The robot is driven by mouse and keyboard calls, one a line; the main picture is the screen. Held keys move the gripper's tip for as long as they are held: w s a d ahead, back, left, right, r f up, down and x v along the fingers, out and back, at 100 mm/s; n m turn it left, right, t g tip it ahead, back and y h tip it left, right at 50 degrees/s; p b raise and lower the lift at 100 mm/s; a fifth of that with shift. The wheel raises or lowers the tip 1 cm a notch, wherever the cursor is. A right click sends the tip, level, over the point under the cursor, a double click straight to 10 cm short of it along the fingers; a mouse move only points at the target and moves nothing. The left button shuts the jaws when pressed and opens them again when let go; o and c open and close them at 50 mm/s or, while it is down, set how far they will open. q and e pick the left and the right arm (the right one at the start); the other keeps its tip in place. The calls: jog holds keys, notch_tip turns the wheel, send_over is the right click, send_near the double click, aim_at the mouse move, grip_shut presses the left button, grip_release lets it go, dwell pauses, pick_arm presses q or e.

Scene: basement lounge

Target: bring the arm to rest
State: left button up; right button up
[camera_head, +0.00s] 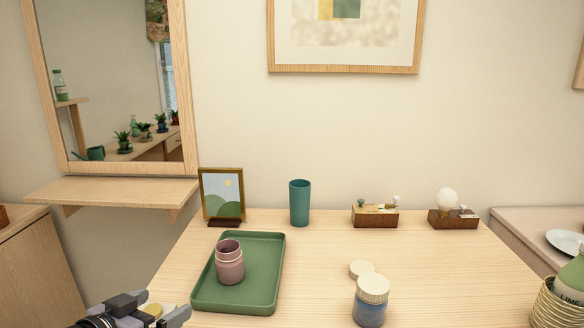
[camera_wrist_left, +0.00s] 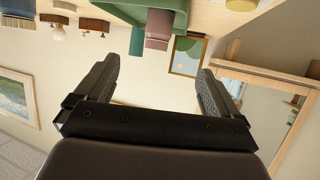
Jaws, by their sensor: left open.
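My left gripper (camera_head: 163,307) is at the bottom left of the head view, by the near left part of the table. In the left wrist view my left gripper (camera_wrist_left: 157,74) has its two fingers spread apart with nothing between them. The wrist view is upside down, with the table things along its top edge. Most of my left arm is outside the head view. My right gripper is in neither view.
A green tray (camera_head: 263,263) holding a pink jar (camera_head: 229,265) lies just beyond my left gripper. A blue jar (camera_head: 370,303) with a cream lid stands right.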

pick_arm(q)
jog(key=s+d+f+g+y, duration=0.1)
jog(key=s+d+f, duration=0.1)
jog(key=s+f, duration=0.8)
jog(key=s+d+f+n+g+y, duration=0.1)
jog(key=s+f, duration=1)
jog(key=f, duration=0.3)
jog(key=shift+s+d, duration=0.15)
jog(key=shift+d, duration=0.2)
jog(key=shift+c, duration=0.3)
